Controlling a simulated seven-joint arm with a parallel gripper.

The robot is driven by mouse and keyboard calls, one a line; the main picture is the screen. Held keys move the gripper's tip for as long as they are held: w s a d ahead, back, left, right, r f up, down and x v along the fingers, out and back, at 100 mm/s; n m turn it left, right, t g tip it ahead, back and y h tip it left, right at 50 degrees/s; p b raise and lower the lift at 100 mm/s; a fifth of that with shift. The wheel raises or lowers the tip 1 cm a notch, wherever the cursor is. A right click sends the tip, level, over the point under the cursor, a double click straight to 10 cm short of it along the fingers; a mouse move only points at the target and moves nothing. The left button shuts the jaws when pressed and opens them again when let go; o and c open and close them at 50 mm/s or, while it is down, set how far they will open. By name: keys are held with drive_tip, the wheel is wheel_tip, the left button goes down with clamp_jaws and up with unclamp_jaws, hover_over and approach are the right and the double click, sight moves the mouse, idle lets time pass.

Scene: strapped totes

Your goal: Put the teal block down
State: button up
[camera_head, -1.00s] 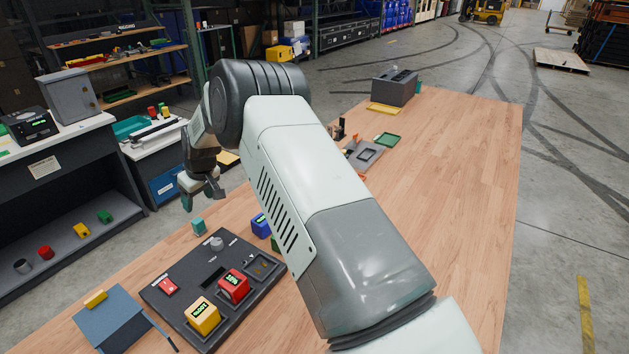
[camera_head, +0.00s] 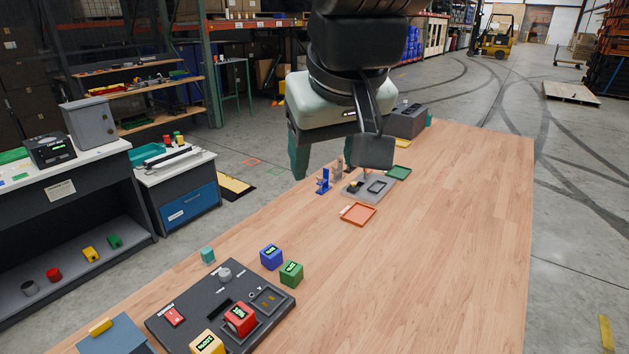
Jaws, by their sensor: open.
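The small teal block (camera_head: 208,255) rests on the wooden table near its left edge, just behind the dark control panel. Nothing is touching it. My gripper (camera_head: 335,160) is open and looks empty, raised large in the upper middle of the view. It is well apart from the teal block, up and to the right of it in the picture. Its palm and wrist hide part of the far table.
The dark panel (camera_head: 190,312) holds a red block (camera_head: 240,319) and a yellow block (camera_head: 207,343). A blue block (camera_head: 271,257) and a green block (camera_head: 291,273) stand behind it. An orange tray (camera_head: 358,215) lies farther back. The table's right side is clear.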

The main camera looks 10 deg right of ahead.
drive_tip(key=s+d+f+m, duration=0.1)
drive_tip(key=s, duration=0.4)
drive_tip(key=s+d+f+m, duration=0.1)
drive_tip(key=s+d+f, duration=0.1)
drive_tip(key=s, duration=0.3)
drive_tip(key=shift+f, duration=0.25)
drive_tip(key=shift+o, duration=0.4)
